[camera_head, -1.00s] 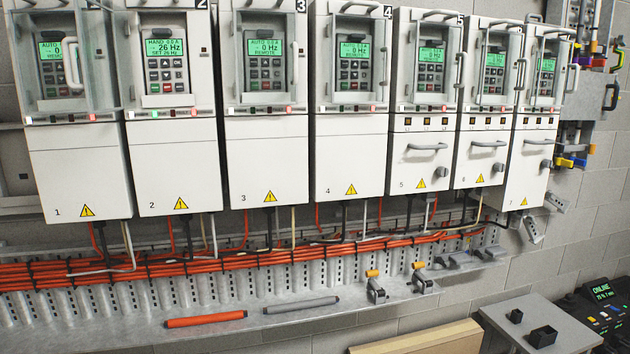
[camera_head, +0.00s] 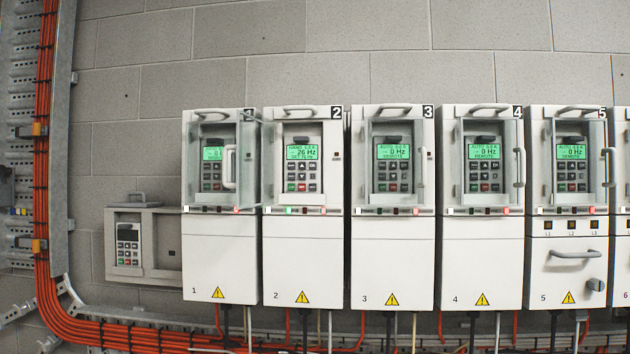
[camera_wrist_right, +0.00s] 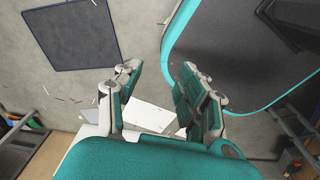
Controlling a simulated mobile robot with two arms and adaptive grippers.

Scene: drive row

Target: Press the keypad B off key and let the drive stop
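Several white drives stand in a row, each with a keypad and green display. Drive 2's keypad (camera_head: 302,163) reads HAND and 26 Hz, with a green light lit below. Its bottom key row has coloured keys, too small to read. Drives 3 (camera_head: 393,165), 4 (camera_head: 484,166) and 5 (camera_head: 571,166) read AUTO and 0 Hz. Drive 1's display (camera_head: 213,153) is partly unreadable. No letter B is legible on any keypad. My right gripper (camera_wrist_right: 155,95) is open and empty in the right wrist view, with no keypad between its fingers. My left gripper is out of view.
A separate grey wall unit (camera_head: 153,243) with a dark-screened keypad (camera_head: 129,244) sits left of drive 1. Orange cables (camera_head: 43,190) run down the left and along the bottom. Clear covers with handles front several drives. A dark panel (camera_wrist_right: 70,36) shows in the right wrist view.

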